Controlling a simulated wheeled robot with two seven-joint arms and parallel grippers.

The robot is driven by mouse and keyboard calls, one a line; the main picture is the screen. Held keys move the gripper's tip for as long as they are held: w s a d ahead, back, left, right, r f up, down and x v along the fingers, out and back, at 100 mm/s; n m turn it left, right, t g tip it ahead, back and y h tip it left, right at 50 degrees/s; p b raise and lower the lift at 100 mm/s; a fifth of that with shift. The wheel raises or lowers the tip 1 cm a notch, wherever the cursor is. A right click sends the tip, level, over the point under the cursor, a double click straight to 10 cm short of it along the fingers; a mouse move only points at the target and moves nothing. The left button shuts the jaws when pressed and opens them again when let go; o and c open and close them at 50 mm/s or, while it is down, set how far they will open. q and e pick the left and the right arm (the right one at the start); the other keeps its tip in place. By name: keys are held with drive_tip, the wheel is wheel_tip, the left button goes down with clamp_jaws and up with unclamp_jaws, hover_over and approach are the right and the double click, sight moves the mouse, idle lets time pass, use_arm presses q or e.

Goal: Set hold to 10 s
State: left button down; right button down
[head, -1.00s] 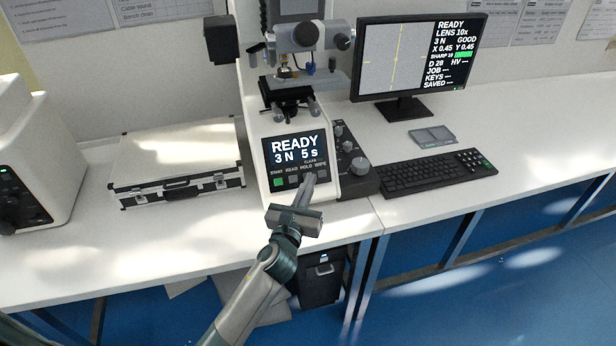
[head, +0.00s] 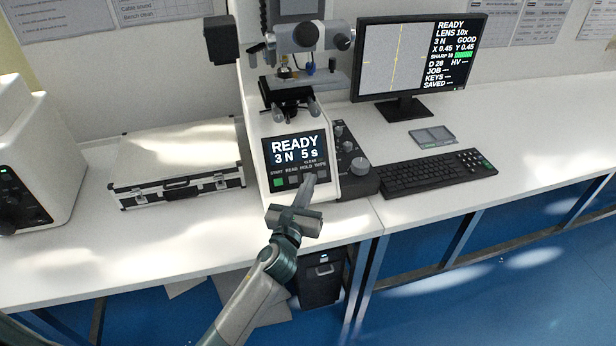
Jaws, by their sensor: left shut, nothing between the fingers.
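The hardness tester (head: 256,150) stands in the middle of the bench. Its display (head: 295,150) reads READY, 3 N, 5 s. Below the display is a row of keys labelled START, READ, HOLD and WIPE. The green START key (head: 278,183) and the grey WIPE key (head: 321,174) show. My left gripper (head: 309,180) is shut and empty, with its fingertips at the HOLD key, which they mostly cover. I cannot tell whether they touch it. My right gripper is not in view.
A monitor (head: 372,60) reads READY, LENS 10x, 3 N. A knob panel (head: 352,165) adjoins the tester's right side, with a keyboard (head: 432,172) beyond it. A silver case (head: 178,160) lies to the left. The bench front between case and tester is clear.

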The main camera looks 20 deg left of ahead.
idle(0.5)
use_arm(q)
drive_tip(key=shift+w+a+f, duration=0.2)
drive_tip(key=shift+w, duration=0.05)
idle(0.7)
drive_tip(key=shift+w+a+f, duration=0.15)
drive_tip(key=shift+w, duration=0.05)
idle(0.6)
drive_tip(key=shift+s+d+r+p, duration=0.35)
drive_tip(key=shift+s, duration=0.15)
idle(0.4)
